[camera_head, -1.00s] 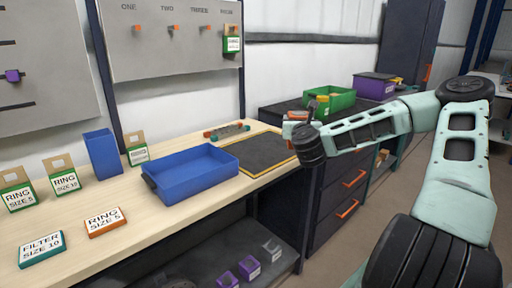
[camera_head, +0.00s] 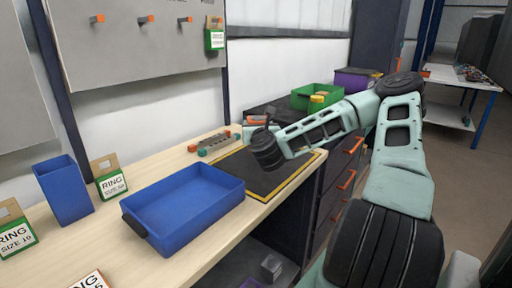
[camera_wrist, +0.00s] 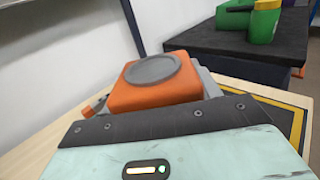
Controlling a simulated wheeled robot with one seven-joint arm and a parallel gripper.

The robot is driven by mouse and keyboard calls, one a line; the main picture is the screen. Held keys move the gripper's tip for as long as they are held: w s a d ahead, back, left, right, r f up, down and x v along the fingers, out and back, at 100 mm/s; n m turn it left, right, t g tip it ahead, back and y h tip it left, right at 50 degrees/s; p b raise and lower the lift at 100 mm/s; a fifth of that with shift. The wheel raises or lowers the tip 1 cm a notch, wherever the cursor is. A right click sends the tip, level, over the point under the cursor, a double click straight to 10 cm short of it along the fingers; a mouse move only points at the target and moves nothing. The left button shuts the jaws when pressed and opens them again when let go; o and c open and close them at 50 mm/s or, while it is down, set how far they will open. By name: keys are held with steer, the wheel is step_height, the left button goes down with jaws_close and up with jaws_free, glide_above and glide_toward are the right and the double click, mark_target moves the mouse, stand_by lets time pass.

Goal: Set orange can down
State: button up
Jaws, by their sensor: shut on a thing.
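The orange can (camera_wrist: 155,85) has a round grey lid and fills the middle of the wrist view. My gripper (camera_wrist: 160,98) is shut on it. My gripper (camera_head: 262,123) is there near the far right end of the bench, by a black mat with a yellow border (camera_head: 262,178). I cannot tell whether the can touches a surface.
A blue tray (camera_head: 185,210) stands left of the mat, with a blue bin (camera_head: 63,190) and ring boxes (camera_head: 110,180) further left. A rack with coloured ends (camera_head: 215,143) lies behind the mat. A green crate (camera_head: 316,95) sits on the dark cabinet behind. The mat looks bare.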

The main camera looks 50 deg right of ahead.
steer(key=shift+f, duration=2.85)
steer(key=shift+f+b, duration=0.1)
steer(key=shift+b, duration=0.2)
steer(key=o, duration=1.4)
steer(key=shift+s+a, duration=0.1)
steer(key=v, duration=0.6)
steer(key=shift+a+b, duration=0.1)
steer(key=shift+b, duration=0.2)
steer(key=s+a+p, duration=0.1)
steer(key=p, duration=0.1)
steer(key=s+p, duration=0.1)
steer(key=p, duration=0.1)
steer(key=shift+a+r+p, duration=0.35)
steer(key=shift+a+r, duration=0.05)
steer(key=p+v, duration=0.1)
steer(key=p, duration=0.2)
steer(key=shift+s+a, duration=0.1)
steer(key=shift+s, duration=0.2)
steer(key=shift+s+a+f+p, duration=0.35)
steer(key=shift+s+a+p, duration=0.15)
steer(key=shift+p, duration=0.6)
